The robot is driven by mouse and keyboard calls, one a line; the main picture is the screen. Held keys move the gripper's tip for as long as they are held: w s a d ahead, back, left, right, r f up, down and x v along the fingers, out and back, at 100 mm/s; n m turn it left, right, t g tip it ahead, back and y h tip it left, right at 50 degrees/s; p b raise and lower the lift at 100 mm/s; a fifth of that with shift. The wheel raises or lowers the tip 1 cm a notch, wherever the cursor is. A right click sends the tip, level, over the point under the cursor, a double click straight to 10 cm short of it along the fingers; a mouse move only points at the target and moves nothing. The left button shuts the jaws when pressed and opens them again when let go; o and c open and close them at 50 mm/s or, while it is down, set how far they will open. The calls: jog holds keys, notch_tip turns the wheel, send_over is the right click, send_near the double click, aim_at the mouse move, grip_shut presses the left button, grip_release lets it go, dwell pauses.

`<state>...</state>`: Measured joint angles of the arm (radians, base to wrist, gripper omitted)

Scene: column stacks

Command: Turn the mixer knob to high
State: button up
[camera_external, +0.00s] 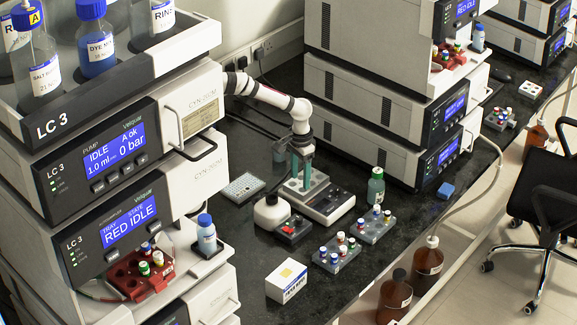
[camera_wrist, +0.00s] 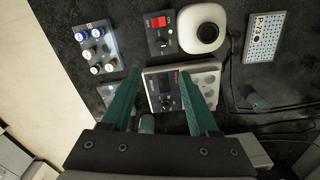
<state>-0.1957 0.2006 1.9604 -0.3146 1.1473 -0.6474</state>
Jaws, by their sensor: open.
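The mixer has a white round body (camera_external: 271,211) with a dark cup top. Next to it is a dark control box (camera_external: 294,228) with a red switch. In the wrist view the mixer's round body (camera_wrist: 217,18) is at top centre, and the control box (camera_wrist: 150,38) is left of it. The knob (camera_wrist: 163,44) is a small dark dial below the red switch (camera_wrist: 158,22); its setting is too small to read. My gripper (camera_external: 301,172) is open with green fingers, above the grey-white block device, apart from the knob. The gripper also shows in the wrist view (camera_wrist: 159,75), with nothing between its fingers.
The block device (camera_external: 328,205) with wells and a display lies below my gripper. Vial racks (camera_external: 336,254) and a green-capped bottle (camera_external: 376,187) stand on the right. A well plate (camera_external: 243,187) lies on the left. Instrument stacks flank the dark bench.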

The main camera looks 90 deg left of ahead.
aim_at(299, 217)
notch_tip(299, 217, down, 15)
jog(key=shift+s+f, duration=0.1)
grip_shut()
dwell(0.4)
